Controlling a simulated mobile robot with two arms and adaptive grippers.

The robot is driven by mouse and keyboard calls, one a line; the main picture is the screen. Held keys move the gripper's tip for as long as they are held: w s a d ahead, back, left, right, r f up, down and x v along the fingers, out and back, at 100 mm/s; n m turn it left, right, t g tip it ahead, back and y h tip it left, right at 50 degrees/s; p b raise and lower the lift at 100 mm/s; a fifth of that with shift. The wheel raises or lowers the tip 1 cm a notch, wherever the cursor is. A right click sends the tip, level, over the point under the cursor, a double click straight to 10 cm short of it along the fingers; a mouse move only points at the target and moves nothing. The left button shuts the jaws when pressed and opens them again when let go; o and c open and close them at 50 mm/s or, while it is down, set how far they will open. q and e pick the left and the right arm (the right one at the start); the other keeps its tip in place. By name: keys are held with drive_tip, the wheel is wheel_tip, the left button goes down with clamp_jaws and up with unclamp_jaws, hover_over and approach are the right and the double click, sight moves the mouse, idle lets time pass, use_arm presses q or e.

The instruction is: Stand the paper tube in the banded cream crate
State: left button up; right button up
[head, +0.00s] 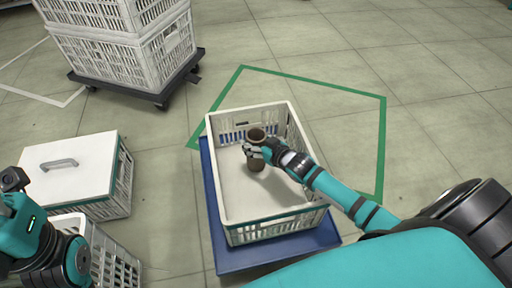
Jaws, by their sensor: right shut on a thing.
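The cream crate (226,189) with a dark band along its side sits on a blue platform (213,212) in the middle of the head view. The brown paper tube (257,134) is upright inside the crate walls, toward the far half. My right gripper (256,148) is shut on the tube, around its upper part. The tube's lower end is close to the crate floor; I cannot tell whether it touches. My left arm shows at the lower left edge, but its gripper fingers are not visible.
A lidded crate (70,165) with a grey handle stands at the left. An open crate (117,258) is in front of it. Stacked white crates (120,50) stand on a dark dolly (165,94) at the back left. Green floor tape (320,83) outlines free floor at the right.

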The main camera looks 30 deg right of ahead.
drive_tip(key=shift+f, duration=0.5)
drive_tip(key=o, duration=1.3)
drive_tip(key=shift+c, duration=0.2)
